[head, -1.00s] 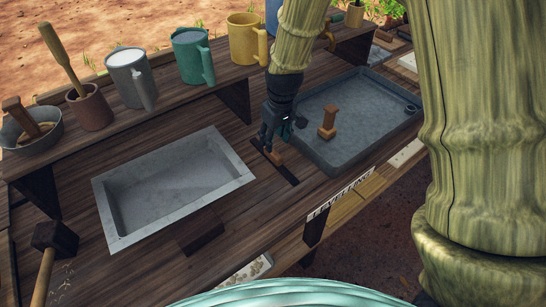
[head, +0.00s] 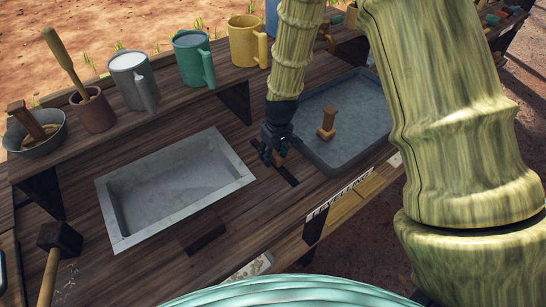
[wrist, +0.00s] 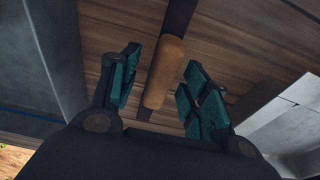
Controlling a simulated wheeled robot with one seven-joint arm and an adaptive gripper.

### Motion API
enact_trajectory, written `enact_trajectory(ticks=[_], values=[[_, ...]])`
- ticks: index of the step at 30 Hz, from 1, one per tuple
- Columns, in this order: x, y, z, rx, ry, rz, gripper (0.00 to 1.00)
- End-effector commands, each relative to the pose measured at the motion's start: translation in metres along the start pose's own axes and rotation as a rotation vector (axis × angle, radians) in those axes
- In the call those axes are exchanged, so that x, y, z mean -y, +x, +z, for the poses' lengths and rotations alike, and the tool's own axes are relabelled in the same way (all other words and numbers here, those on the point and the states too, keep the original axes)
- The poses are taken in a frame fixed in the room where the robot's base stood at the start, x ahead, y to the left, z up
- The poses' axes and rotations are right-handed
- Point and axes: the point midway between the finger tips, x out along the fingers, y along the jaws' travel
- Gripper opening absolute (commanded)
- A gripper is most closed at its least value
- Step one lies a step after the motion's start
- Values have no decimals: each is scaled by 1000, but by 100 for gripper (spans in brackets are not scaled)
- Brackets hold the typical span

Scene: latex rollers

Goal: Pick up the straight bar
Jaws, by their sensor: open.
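The straight bar is a dark flat strip (head: 287,175) with a tan wooden grip on it, lying on the brown plank bench between the grey sunken basin and the dark tray. In the wrist view the wooden grip (wrist: 165,72) lies between my fingers, with the dark strip (wrist: 180,18) running out beyond it. My gripper (head: 272,158) is open over the bar; it also shows in the wrist view (wrist: 160,88), with one teal-padded finger on each side of the grip and gaps visible. In the head view my fingers hide part of the grip.
The grey basin (head: 107,213) is to the left. The dark tray (head: 325,168) with a wooden-handled tool (head: 327,123) stands close on the right. Several mugs, including a green mug (head: 193,60), stand on the raised shelf behind. A mallet (head: 56,240) is at the front left.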

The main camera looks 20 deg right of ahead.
Motion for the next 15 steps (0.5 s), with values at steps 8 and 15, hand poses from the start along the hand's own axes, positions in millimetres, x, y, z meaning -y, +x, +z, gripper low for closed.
enact_trajectory(ticks=[8, 15], values=[[0, 4, 0, -1, 0, 0, 46], [0, 4, 0, -1, 0, 0, 15]])
